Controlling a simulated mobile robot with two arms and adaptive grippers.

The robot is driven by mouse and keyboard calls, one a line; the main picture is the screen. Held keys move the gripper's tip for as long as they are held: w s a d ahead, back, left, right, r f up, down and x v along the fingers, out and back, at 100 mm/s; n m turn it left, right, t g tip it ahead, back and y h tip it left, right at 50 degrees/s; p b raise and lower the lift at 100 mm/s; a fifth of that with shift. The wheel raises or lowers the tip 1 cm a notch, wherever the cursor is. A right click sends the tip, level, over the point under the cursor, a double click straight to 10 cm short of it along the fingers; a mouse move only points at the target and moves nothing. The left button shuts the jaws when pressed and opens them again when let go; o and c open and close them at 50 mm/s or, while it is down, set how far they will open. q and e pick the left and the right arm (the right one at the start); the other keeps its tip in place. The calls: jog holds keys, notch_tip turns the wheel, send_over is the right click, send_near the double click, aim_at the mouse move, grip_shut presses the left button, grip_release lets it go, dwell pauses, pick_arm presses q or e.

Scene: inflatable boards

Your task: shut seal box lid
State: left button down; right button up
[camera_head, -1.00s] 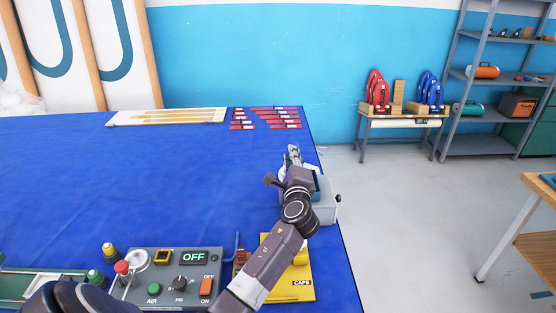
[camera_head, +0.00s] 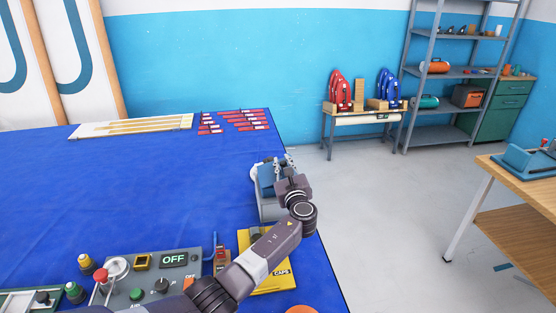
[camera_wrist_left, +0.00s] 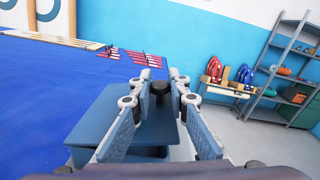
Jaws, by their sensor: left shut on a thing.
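The seal box (camera_head: 272,209) is a grey box with a blue lid (camera_head: 265,179) at the right edge of the blue table. In the left wrist view the lid (camera_wrist_left: 95,112) fills the lower left and middle, with a black knob (camera_wrist_left: 159,88) at its far side. My left gripper (camera_head: 283,160) is over the box, and its fingers also show in the left wrist view (camera_wrist_left: 158,98). They are shut on the knob, one on each side. My arm hides the right part of the box, and I cannot tell how far the lid is tilted. My right gripper is not in view.
A control panel (camera_head: 150,262) with an OFF display and a yellow caps tray (camera_head: 262,284) lie near the front. Red strips (camera_head: 245,119) and a pale board (camera_head: 135,125) lie at the back. Blue cloth left of the box is clear.

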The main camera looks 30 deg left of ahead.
pick_arm(q)
jog(key=shift+w+d+f+m+b, duration=0.1)
jog(key=shift+d+f+m+b, duration=0.05)
jog(key=shift+f+m, duration=0.35)
jog(key=shift+w+d+f+m+b, duration=0.1)
jog(key=shift+d+f+m+b, duration=0.05)
jog(key=shift+f+m, duration=0.3)
jog(key=shift+d+f, duration=0.1)
jog(key=shift+f, duration=0.3)
jog(key=c, duration=1.8)
grip_release()
jog(key=shift+w, duration=0.1)
jog(key=shift+c, duration=0.2)
jog(key=v, duration=1.2)
jog(key=shift+d, duration=0.1)
